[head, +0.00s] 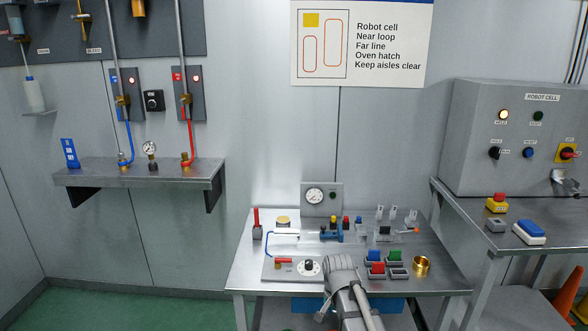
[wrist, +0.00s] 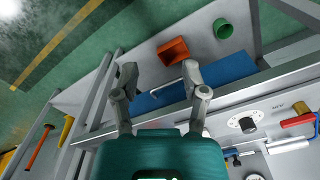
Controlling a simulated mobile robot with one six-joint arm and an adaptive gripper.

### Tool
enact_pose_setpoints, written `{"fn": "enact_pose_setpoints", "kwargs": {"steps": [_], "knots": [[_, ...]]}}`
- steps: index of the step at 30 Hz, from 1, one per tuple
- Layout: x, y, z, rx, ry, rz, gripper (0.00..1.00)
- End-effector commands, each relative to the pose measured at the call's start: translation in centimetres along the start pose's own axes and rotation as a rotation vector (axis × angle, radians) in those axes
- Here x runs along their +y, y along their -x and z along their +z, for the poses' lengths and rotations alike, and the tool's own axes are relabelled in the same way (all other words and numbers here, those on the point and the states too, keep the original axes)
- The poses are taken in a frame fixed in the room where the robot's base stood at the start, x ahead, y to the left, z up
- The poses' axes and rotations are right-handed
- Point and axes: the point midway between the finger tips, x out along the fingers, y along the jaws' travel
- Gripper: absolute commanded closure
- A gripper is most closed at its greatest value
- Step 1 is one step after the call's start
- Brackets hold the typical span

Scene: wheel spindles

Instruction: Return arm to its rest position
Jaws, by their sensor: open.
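My arm (head: 350,295) reaches up from the bottom edge of the head view, in front of the metal workbench (head: 245,275). Its end hides part of the bench's front edge. In the wrist view my gripper (wrist: 159,80) has its two fingers spread well apart, with nothing held between them. The fingers show over the bench's front edge and the lower shelf. My gripper's fingertips cannot be made out in the head view.
A control cabinet (head: 520,135) stands at the right. The wrist view shows an orange bin (wrist: 173,50) and a green cup (wrist: 223,28) below. Green floor (head: 130,308) lies clear at left.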

Motion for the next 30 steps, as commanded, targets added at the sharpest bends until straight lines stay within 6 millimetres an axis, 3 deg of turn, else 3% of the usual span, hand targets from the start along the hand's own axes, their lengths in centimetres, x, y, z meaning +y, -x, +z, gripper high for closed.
{"fn": "enact_pose_setpoints", "kwargs": {"steps": [3, 12, 23, 30], "knots": [[3.0, -1.3, 1.6, 0.000, 0.136, 0.000, 0.43], [6.8, -2.5, 3.4, 0.000, 0.374, 0.000, 0.43], [9.6, -3.5, 5.0, 0.000, 0.545, 0.000, 0.43], [9.3, -1.0, 4.7, 0.000, 0.541, 0.000, 0.43]]}}
